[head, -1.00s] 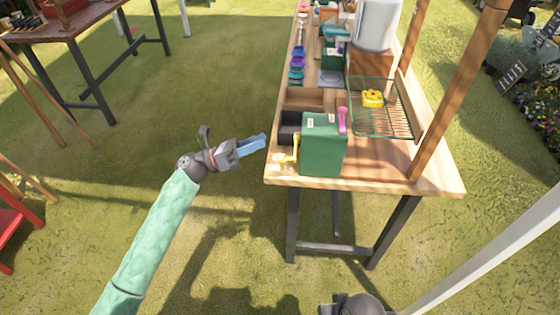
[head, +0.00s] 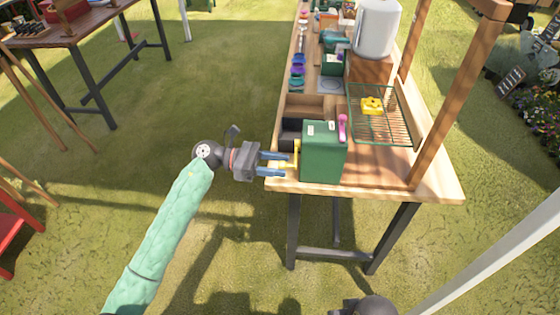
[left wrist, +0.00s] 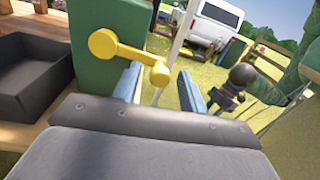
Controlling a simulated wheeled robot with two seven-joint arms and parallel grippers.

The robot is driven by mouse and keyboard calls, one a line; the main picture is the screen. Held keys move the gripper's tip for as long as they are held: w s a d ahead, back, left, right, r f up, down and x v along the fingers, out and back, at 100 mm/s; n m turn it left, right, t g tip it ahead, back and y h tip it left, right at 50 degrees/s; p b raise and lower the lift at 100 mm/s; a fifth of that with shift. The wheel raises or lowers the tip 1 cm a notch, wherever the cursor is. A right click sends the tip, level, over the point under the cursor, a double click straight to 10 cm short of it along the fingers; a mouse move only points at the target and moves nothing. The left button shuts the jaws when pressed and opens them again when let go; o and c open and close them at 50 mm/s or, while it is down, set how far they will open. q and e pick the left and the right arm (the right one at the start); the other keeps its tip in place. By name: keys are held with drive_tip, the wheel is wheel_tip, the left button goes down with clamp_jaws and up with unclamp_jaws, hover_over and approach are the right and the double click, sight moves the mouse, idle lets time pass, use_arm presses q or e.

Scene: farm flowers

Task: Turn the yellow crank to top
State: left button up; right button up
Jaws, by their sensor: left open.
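The green box (head: 323,153) stands at the table's near left corner, with the yellow crank (head: 296,152) on its left side. My left gripper (head: 279,163) reaches in from the left, its blue fingers open at the crank. In the left wrist view, the yellow crank (left wrist: 128,53) has a round end before the green box (left wrist: 97,62). Its arm slants right and slightly down to a knob lying between the open fingers of my left gripper (left wrist: 160,88). I cannot tell whether either finger touches it. A dark part of my right arm shows at the head view's bottom edge.
A pink lever (head: 343,127) sits on the box's right. Behind are a dark tray (head: 291,132), a green wire rack (head: 382,136) with a yellow object (head: 372,105), and a wooden post (head: 455,95).

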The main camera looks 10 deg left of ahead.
use_arm(q)
drive_tip(key=shift+d, duration=0.5)
clamp_jaws()
